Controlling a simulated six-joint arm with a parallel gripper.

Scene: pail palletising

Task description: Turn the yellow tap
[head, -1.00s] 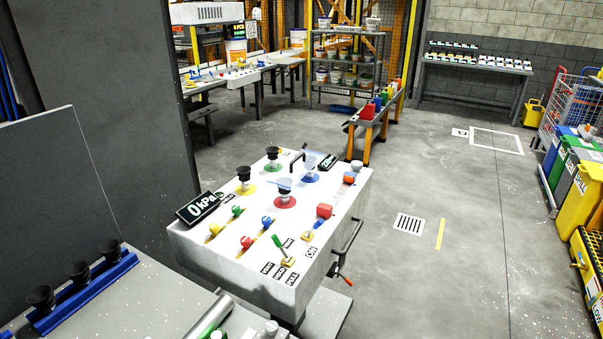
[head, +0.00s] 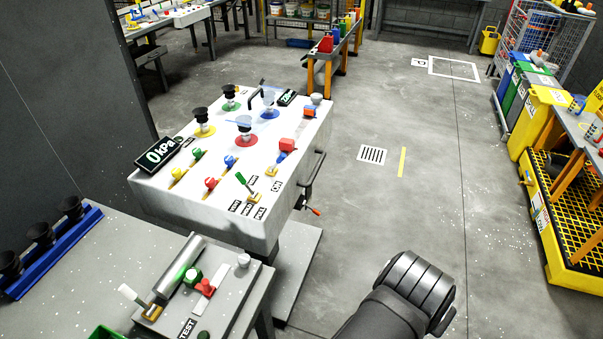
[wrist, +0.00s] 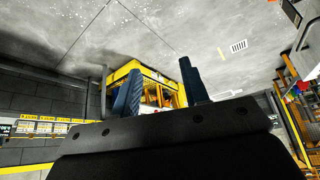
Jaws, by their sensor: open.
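The white console (head: 190,207) stands left of centre in the head view. Small coloured taps sit on its top. The yellow tap (head: 176,173) is at the front left, with a green tap (head: 196,153) behind it and a red tap (head: 211,183) and a blue tap (head: 230,161) to its right. My gripper (wrist: 160,66) shows only in the wrist view. Its two dark fingers are apart with nothing between them. They point across the floor towards a yellow frame, and the yellow tap is not seen there. In the head view only my dark arm shows, low and right of the console.
A grey bench with a test rig (head: 180,275) stands in front of the console. A blue rack of black cups (head: 52,250) lies to its left. A crank handle sticks out from the console's right side. Bins (head: 540,120) and a yellow-grated stand (head: 560,225) are far right. Floor between is clear.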

